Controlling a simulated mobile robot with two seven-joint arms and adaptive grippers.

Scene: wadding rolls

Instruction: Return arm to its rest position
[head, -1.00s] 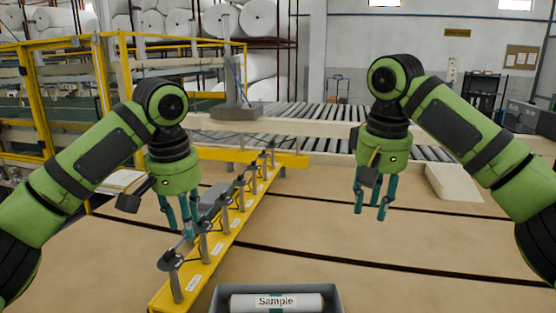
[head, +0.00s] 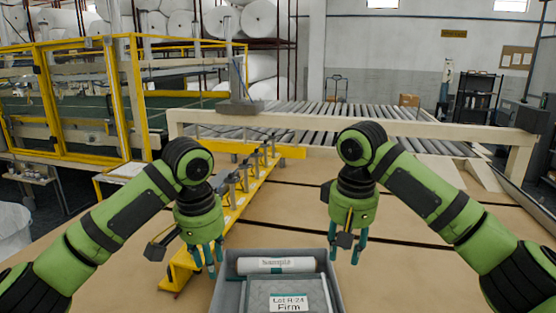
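My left gripper (head: 207,258) hangs fingers down at the left of the grey tray, near the yellow rail. Its teal fingers are apart with nothing between them. My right gripper (head: 346,249) hangs fingers down at the right of the tray, also with its fingers apart and empty. Both arms are bent, with the elbows raised. The grey tray (head: 222,268) at the bottom centre holds a white roll (head: 275,265) marked "Sample" and a grey piece (head: 288,284) labelled "Lot R-24 Firm". The tray's near end is cut off.
A yellow rail with upright posts (head: 238,195) runs away from near my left gripper. A roller conveyor (head: 345,118) and its cream beam cross behind. A yellow guard frame (head: 125,85) stands at the left.

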